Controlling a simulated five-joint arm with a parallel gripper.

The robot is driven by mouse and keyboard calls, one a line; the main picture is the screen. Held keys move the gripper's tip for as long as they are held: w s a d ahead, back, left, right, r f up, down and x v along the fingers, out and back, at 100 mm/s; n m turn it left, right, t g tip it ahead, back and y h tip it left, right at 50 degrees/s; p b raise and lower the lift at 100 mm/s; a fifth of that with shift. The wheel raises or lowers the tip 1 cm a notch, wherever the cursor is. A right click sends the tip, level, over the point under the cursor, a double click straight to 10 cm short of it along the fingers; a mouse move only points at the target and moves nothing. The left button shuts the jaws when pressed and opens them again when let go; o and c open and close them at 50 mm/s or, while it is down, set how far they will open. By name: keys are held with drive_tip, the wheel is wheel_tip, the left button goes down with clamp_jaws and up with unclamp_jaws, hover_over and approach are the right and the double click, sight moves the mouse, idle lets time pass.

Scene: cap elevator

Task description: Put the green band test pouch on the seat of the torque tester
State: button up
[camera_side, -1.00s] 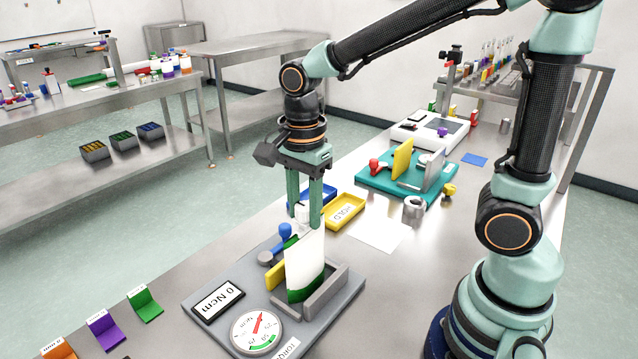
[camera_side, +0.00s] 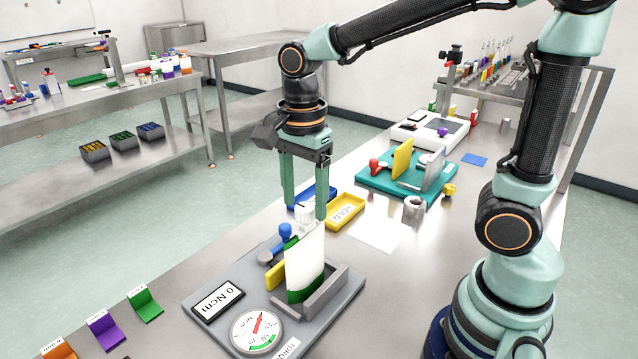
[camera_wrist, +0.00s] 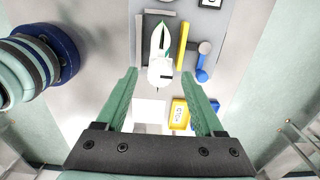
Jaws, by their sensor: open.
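The green band test pouch (camera_side: 305,264) is white with a green band at its lower end. It stands upright on the torque tester (camera_side: 213,310), between the yellow jaw and the grey angled bracket (camera_side: 327,291). In the wrist view the pouch (camera_wrist: 161,70) shows from above, its white cap end nearest the camera. My gripper (camera_side: 305,208) is open and empty, above and behind the pouch, apart from it. In the wrist view my gripper's fingers (camera_wrist: 162,85) are spread wide. The underside of the pouch is hidden, so its exact contact with the seat cannot be told.
A yellow HOLD tray (camera_side: 346,211) and a blue tray (camera_side: 318,193) lie behind the tester. A teal fixture (camera_side: 380,185), a grey ring (camera_side: 413,208) and a white sheet (camera_side: 380,234) lie farther right. Coloured stands, including a green one (camera_side: 145,304), are at front left.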

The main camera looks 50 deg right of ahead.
wheel_tip(320, 180, up, 9)
drive_tip(key=s+d+f+n+t, duration=0.1)
drive_tip(key=d+f+n+t, duration=0.1)
drive_tip(key=n, duration=0.7)
drive_tip(key=s+d+f+n+t, duration=0.2)
drive_tip(key=d+n+t, duration=0.1)
drive_tip(key=n, duration=0.6)
drive_tip(key=shift+s+d+f+t, duration=0.25)
drive_tip(key=shift+d+f+t, duration=0.05)
drive_tip(key=shift+d, duration=0.2)
